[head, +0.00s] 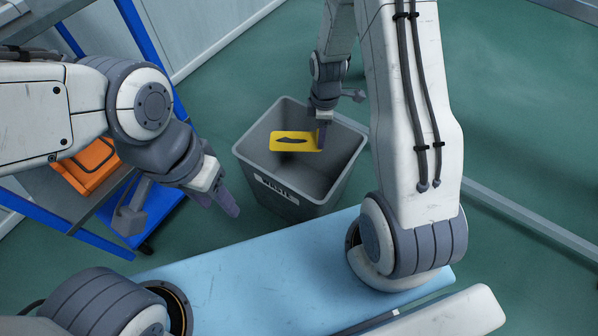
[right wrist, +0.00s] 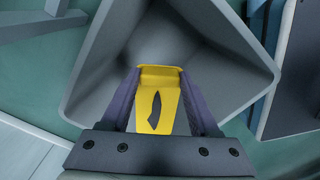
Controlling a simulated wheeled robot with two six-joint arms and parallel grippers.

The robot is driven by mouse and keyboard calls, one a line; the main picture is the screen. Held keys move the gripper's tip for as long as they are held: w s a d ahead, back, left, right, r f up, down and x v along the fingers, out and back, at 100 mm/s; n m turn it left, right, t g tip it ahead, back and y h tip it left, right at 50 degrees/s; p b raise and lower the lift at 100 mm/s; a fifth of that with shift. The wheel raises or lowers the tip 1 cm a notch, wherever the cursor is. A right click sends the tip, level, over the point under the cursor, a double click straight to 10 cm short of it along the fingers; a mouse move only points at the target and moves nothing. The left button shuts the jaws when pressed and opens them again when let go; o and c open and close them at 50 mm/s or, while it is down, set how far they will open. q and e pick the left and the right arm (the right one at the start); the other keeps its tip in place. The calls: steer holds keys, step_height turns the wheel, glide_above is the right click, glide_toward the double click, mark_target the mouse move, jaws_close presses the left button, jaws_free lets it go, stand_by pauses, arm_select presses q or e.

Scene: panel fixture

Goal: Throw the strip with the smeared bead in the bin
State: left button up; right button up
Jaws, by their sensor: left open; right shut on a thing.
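A yellow strip (head: 296,141) with a dark smeared bead on it is held by my right gripper (head: 321,137) over the mouth of the grey waste bin (head: 257,162). In the right wrist view the strip (right wrist: 157,100) sits between both fingers of the right gripper (right wrist: 160,105), with the bin's inside (right wrist: 215,75) behind it. The bin looks empty where I can see inside. My left gripper (head: 215,200) is open and empty, to the left of the bin and above the floor.
A light blue work surface (head: 270,280) lies in front of the bin. A blue-framed rack with an orange container (head: 90,165) stands at the left.

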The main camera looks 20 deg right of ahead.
steer(key=o, duration=1.5)
steer(key=shift+o, duration=0.2)
steer(key=shift+r, duration=0.1)
step_height(320, 180, up, 10)
steer(key=p, duration=0.5)
steer(key=shift+r, duration=0.15)
steer(key=shift+a, duration=0.1)
